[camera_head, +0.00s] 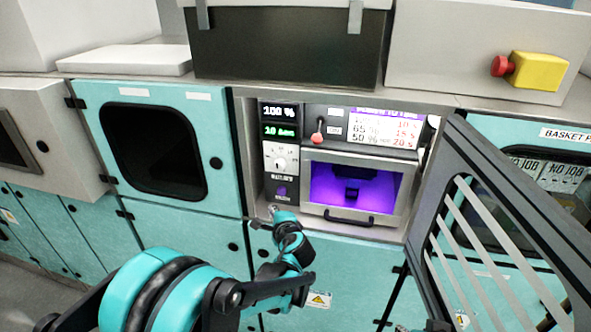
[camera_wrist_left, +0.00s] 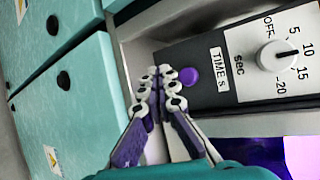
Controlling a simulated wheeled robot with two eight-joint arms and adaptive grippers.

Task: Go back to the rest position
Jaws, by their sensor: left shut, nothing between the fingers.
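My left gripper (camera_head: 276,210) is shut and empty in front of the lower left of the ultrasonic-looking machine's control panel (camera_head: 279,152). In the left wrist view its closed fingertips (camera_wrist_left: 158,74) sit just beside a purple button (camera_wrist_left: 188,77). I cannot tell whether they touch the panel. The button also shows in the head view (camera_head: 281,192). A white dial (camera_wrist_left: 280,55) marked OFF to 20 sec is beside it. The machine's chamber (camera_head: 352,188) glows purple behind a window and holds a dark object. My right gripper is not in view.
A grey barred door (camera_head: 470,185) stands swung open on the right, close to the machine. Teal cabinets (camera_head: 165,150) flank the bay on the left. A red emergency button on a yellow box (camera_head: 538,71) is at the upper right. Free room lies in front of the lower cabinets.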

